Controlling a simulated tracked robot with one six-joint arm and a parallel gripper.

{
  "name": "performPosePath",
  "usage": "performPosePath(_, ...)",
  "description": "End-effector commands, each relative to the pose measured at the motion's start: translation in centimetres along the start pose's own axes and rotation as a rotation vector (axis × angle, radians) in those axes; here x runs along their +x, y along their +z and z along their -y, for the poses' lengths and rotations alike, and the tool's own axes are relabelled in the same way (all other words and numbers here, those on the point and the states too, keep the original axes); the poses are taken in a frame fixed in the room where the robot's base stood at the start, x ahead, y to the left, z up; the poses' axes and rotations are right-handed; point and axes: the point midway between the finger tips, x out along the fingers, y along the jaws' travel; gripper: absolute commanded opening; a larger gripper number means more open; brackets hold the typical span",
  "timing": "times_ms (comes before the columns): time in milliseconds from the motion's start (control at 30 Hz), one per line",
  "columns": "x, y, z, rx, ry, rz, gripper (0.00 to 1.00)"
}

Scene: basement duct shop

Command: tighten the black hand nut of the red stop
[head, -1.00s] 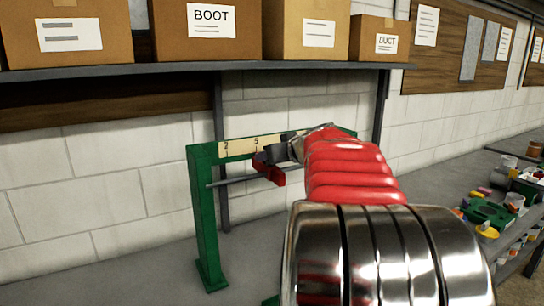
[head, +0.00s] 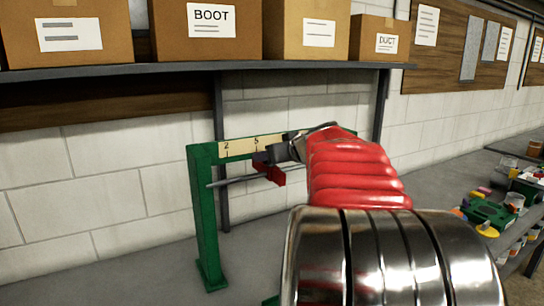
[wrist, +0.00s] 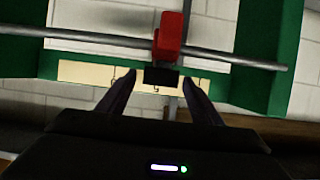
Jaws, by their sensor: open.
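The red stop (head: 272,175) sits on a thin grey rod (head: 228,182) of a green frame (head: 206,220). In the wrist view the red stop (wrist: 168,38) hangs around the rod (wrist: 90,39). Its black hand nut (wrist: 161,76) faces my gripper. My gripper (wrist: 160,83) is open, with one finger on each side of the nut and gaps between. I cannot tell how deep the nut sits between the fingertips. In the head view my gripper (head: 280,152) reaches the stop from the right and hides part of it.
A cream scale strip (head: 238,147) with numbers runs along the frame's top bar, close behind the gripper. A shelf (head: 120,71) with cardboard boxes is above. Coloured parts and tubs (head: 490,212) stand at the right. The grey bench left of the frame is clear.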

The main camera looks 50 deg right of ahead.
Motion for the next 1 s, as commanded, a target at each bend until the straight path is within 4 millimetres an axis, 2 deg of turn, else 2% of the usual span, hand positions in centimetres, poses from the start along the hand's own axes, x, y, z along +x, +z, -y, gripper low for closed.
performPosePath(700, -11.1, 0.0, -0.1, 0.000, 0.004, -0.002, 0.59)
performPosePath(833, -12.4, 0.1, -0.1, 0.000, 0.003, -0.001, 0.59)
performPosePath(1000, -13.0, 0.1, 0.0, 0.000, 0.001, -0.001, 0.59)
